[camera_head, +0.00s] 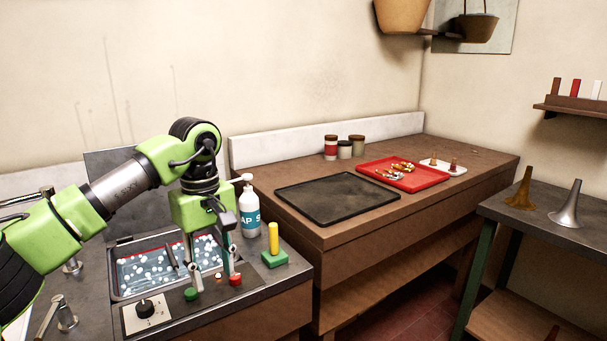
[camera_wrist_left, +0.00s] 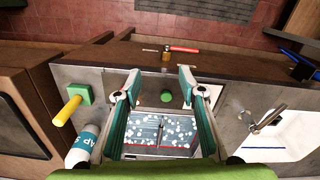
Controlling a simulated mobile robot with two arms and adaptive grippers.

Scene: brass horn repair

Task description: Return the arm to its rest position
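My left arm comes in from the left in the head view. Its green-bodied left gripper (camera_head: 213,274) points down over the front of the basin unit. In the left wrist view the two fingers of the left gripper (camera_wrist_left: 160,84) stand apart, with nothing held between them. A green button (camera_wrist_left: 167,96) shows in the gap beyond them; it is also in the head view (camera_head: 190,294). I cannot tell whether the fingers touch the panel. My right gripper is not in view.
A basin (camera_head: 114,271) of bubbly water lies below the arm. A soap bottle (camera_head: 250,210) and a green block (camera_head: 273,259) with a yellow peg stand close right. A black mat (camera_head: 338,199) and red tray (camera_head: 425,181) lie on the bench. Metal bells (camera_head: 567,209) stand far right.

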